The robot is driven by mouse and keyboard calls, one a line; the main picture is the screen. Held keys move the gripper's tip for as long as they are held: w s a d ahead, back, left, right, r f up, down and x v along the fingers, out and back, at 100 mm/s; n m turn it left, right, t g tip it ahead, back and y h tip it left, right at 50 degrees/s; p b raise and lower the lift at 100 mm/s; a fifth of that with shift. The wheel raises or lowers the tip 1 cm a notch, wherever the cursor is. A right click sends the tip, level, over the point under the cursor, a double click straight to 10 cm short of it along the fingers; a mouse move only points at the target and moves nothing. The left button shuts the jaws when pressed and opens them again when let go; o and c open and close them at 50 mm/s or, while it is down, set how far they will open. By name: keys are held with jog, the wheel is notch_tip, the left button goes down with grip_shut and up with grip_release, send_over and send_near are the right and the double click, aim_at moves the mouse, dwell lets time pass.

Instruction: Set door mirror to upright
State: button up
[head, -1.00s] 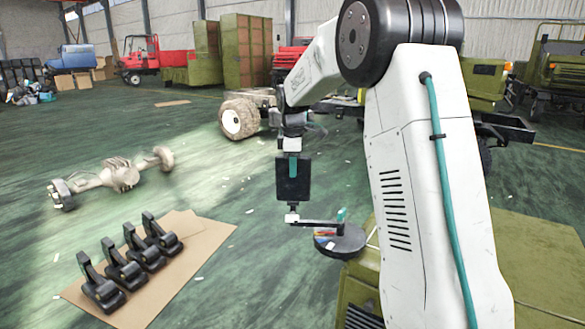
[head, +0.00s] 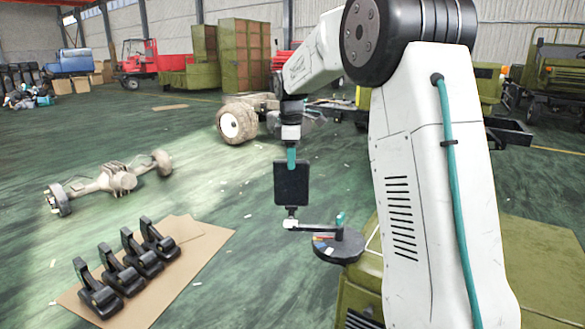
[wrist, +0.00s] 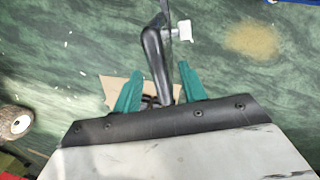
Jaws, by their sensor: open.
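The door mirror (head: 292,186) is a black rectangular panel that looks close to upright in the head view. A white joint (head: 291,224) and a dark arm link it to a round black base (head: 337,248). My gripper (head: 291,160) points down at the mirror's top edge, one teal finger overlapping that edge in the picture. In the wrist view, my gripper (wrist: 160,68) is open, its teal fingers on either side of the dark mirror (wrist: 151,50), with a gap to the right finger. I cannot tell whether the left finger touches it.
Several black pedal-like parts (head: 140,258) lie on cardboard (head: 195,250) at lower left. An axle (head: 115,180) lies on the green floor. A wheeled chassis (head: 238,122) stands behind my gripper.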

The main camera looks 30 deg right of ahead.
jog(key=shift+s+a+r, duration=0.1)
jog(key=shift+s+r, duration=0.05)
jog(key=shift+r, duration=1.3)
jog(key=s+a+r+m, duration=0.25)
jog(key=s+a, duration=0.35)
jog(key=s, duration=0.4)
jog(key=s+a+r+m, duration=0.25)
jog(key=s+a, duration=0.25)
jog(key=s, duration=0.4)
jog(key=s+a+f+m, duration=0.3)
jog(key=s+f, duration=0.1)
jog(key=s, duration=0.7)
jog(key=s+a+f+m, duration=0.3)
jog(key=s+f, duration=0.2)
jog(key=s, duration=0.6)
jog(key=shift+s+f+y, duration=0.15)
jog(key=shift+f+y, duration=0.1)
jog(key=shift+y, duration=0.15)
